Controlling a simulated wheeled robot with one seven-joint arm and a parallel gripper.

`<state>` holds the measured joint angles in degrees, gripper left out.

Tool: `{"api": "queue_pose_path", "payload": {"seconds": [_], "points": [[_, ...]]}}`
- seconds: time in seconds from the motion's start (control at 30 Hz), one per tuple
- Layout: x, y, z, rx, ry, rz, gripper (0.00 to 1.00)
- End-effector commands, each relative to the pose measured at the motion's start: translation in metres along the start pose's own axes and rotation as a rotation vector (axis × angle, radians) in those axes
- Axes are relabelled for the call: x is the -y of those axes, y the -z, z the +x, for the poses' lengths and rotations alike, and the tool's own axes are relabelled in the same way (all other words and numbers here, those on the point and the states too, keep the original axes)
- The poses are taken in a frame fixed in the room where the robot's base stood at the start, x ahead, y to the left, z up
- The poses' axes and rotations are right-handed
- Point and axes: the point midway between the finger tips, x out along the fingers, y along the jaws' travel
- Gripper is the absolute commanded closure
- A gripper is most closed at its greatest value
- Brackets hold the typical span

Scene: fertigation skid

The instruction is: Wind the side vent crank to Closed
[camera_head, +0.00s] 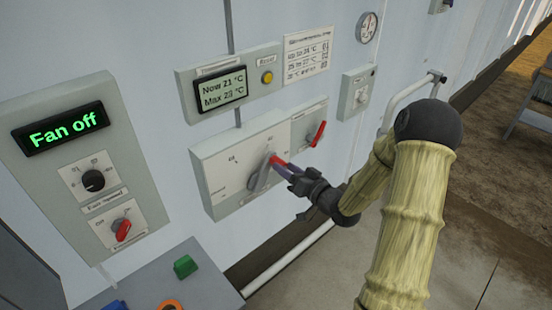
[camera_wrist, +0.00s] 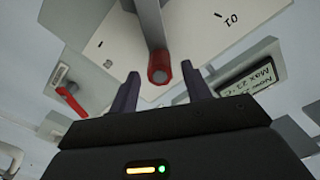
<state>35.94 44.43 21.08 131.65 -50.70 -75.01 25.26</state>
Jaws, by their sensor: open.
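The side vent crank (camera_head: 259,175) is a grey arm on a white dial plate (camera_head: 225,172) in the head view. Its red knob (camera_head: 273,158) sticks out at the arm's end. In the wrist view the grey crank arm (camera_wrist: 150,22) comes down from the top to the red knob (camera_wrist: 160,76). My gripper (camera_head: 284,166) is open at the knob. In the wrist view the knob lies between the two dark fingertips of my gripper (camera_wrist: 160,80), with a gap on each side. The dial's small marks are mostly too small to read; my gripper hides part of the plate.
A red-handled switch (camera_head: 317,133) sits right of the dial, and a display reading "Now 21 °C" (camera_head: 221,91) above it. A "Fan off" panel (camera_head: 70,150) is at left. A white pipe (camera_head: 405,95) and a console with buttons (camera_head: 205,275) flank the space.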

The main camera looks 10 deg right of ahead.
Motion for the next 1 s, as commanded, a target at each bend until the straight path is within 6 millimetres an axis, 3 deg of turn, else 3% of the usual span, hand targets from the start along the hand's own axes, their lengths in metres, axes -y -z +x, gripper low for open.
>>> {"api": "queue_pose_path", "payload": {"seconds": [0.1, 0.3, 0.67, 0.9, 1.0], "points": [[0.002, 0.001, 0.022, 0.0, 0.003, 0.0, 0.52], [0.001, 0.001, 0.047, 0.0, 0.002, 0.0, 0.52], [0.0, 0.0, 0.052, 0.0, -0.001, 0.0, 0.52], [0.0, 0.0, 0.052, 0.0, 0.0, 0.0, 0.99], [0.0, 0.0, 0.052, 0.0, -0.001, 0.0, 1.0]]}}
